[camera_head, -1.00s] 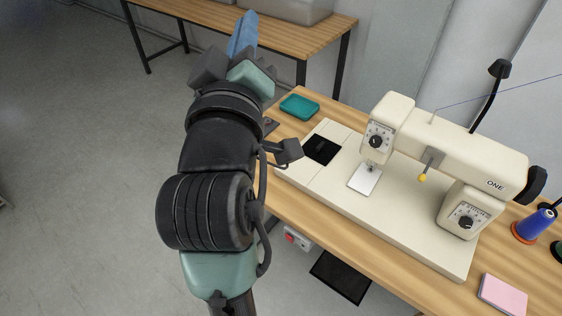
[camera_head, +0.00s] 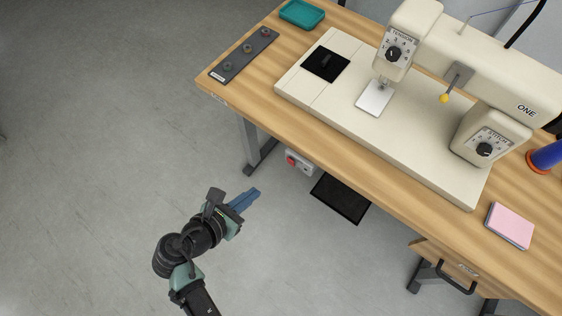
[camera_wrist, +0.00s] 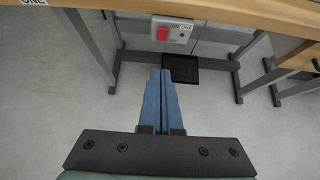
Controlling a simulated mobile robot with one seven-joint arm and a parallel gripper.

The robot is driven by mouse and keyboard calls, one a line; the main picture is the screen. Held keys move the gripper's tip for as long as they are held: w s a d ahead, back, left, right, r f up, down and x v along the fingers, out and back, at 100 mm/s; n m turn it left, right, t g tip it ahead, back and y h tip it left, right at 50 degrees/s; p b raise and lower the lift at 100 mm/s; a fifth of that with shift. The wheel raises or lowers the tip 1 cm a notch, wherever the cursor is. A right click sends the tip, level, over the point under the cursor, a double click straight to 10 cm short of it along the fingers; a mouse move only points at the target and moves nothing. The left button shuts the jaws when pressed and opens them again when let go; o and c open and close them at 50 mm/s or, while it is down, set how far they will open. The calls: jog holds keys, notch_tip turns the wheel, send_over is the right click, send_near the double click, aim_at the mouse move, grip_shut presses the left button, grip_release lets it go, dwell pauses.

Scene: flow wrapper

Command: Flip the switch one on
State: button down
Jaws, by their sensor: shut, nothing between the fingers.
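The switch box (camera_head: 299,162) is a light grey box under the front edge of the table, with a red rocker at its left. In the wrist view the box (camera_wrist: 172,29) is near the top centre, its red switch (camera_wrist: 162,34) on the left and a small round part beside it. Its lettering is partly legible and seems to end in "ONE". My gripper (camera_head: 252,194) is below and left of the box in the head view, apart from it. Its blue fingers (camera_wrist: 163,75) are together and empty, pointing toward the area below the box.
The sewing machine marked ONE (camera_head: 440,125) stands on the wooden table (camera_head: 262,88). A black foot pedal (camera_head: 341,198) lies on the floor below. Table legs (camera_head: 255,145) flank the space, and a drawer (camera_head: 455,268) hangs at right. Floor at left is clear.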

jog(key=b, duration=0.2)
send_near(289, 160)
jog(key=shift+f+x, duration=0.15)
jog(key=shift+x, duration=1.55)
jog(key=shift+f+x, duration=0.2)
jog(key=shift+x, duration=1.45)
jog(key=shift+s+a+r, duration=0.1)
jog(key=shift+s+a, duration=0.1)
jog(key=w+r+p, duration=0.1)
jog(key=p, duration=0.2)
jog(key=shift+d+g+y+p, duration=0.3)
jog(key=shift+g+p, duration=0.1)
jog(key=shift+s+f, duration=0.1)
jog(key=shift+f, duration=0.35)
jog(key=shift+r, duration=0.1)
